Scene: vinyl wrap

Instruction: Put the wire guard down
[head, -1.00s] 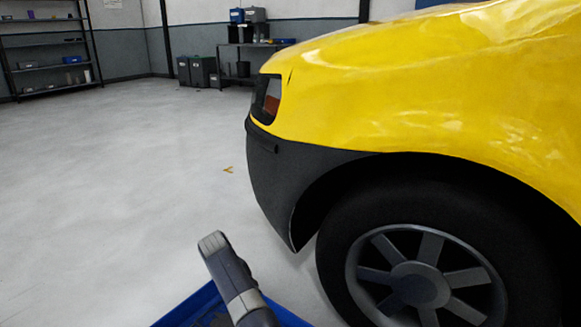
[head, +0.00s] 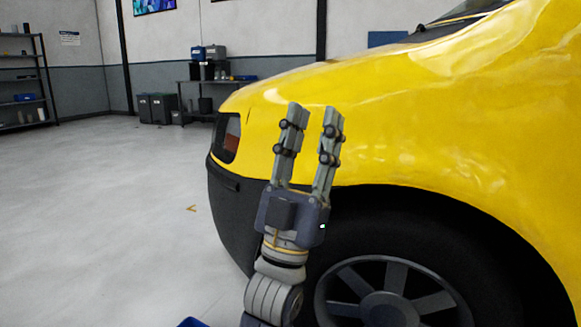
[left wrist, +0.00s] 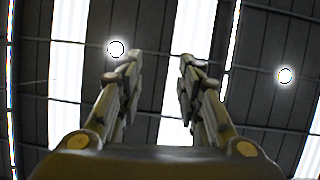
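I cannot make out a wire guard in either view. My left gripper (head: 314,112) points upward in front of the yellow car's (head: 430,110) front wing, above the wheel. Its two fingers are apart with nothing between them. In the left wrist view the fingers (left wrist: 160,58) also stand apart and empty against the ceiling and its lights. My right gripper is not in view.
The car's front wheel (head: 385,309) and dark bumper (head: 237,216) are close behind my arm. A blue tray edge (head: 192,322) shows at the bottom. A small yellowish V-shaped piece (head: 191,208) lies on the floor. Open floor stretches left; shelves and bins stand far back.

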